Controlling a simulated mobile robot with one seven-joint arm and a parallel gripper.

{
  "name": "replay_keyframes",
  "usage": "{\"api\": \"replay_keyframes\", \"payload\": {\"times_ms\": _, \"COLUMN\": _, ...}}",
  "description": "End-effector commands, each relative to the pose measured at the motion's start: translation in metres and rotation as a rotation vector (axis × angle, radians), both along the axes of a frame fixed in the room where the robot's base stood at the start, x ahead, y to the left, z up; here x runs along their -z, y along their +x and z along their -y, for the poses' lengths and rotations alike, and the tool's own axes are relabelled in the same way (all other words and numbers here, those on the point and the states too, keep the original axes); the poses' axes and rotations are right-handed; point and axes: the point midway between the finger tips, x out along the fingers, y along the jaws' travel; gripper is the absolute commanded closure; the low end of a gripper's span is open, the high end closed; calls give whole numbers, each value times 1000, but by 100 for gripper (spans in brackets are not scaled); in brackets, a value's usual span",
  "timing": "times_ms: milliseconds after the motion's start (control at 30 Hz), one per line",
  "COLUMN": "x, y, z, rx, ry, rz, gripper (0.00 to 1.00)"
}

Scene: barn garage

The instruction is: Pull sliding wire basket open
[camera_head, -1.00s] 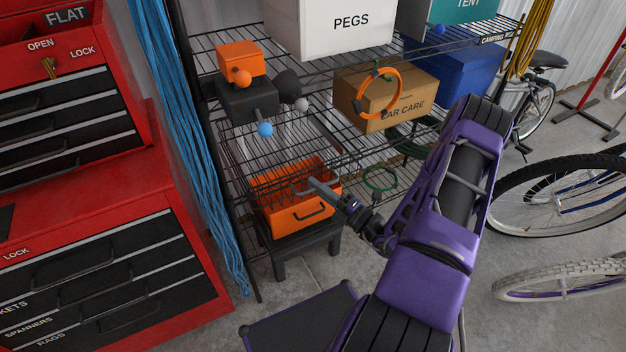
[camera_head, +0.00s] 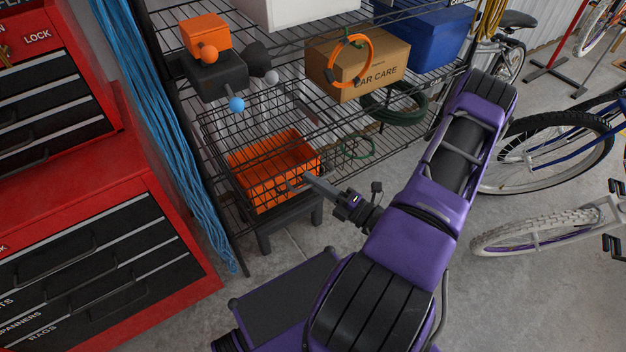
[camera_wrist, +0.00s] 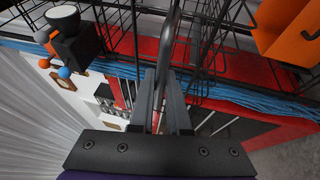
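The sliding wire basket (camera_head: 222,118) is a dark wire frame low on the left of the black wire rack in the head view. Its wires pass in front of the orange bin. My gripper (camera_head: 310,182) is at the basket's right front in the head view. In the wrist view my gripper (camera_wrist: 165,88) has its fingers close together on either side of a grey curved bar (camera_wrist: 172,35), which looks like the basket's handle. Dark basket wires (camera_wrist: 130,20) show beyond it. The exact contact is partly hidden by the fingers.
Blue rope (camera_head: 165,130) and a red tool chest (camera_head: 120,180) flank the left side. A CAR CARE box (camera_head: 372,70) sits on the shelf above. Bicycles (camera_head: 545,150) are at right.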

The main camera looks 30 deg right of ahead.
Motion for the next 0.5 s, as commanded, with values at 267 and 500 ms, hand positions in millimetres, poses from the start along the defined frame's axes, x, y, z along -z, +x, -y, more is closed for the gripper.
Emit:
{"api": "replay_keyframes", "payload": {"times_ms": 267, "x": 0, "y": 0, "z": 0, "rx": 0, "ry": 0, "rz": 0, "gripper": 74}}
{"api": "replay_keyframes", "payload": {"times_ms": 500, "x": 1, "y": -2, "z": 1, "rx": 0, "ry": 0, "rz": -1, "gripper": 74}}
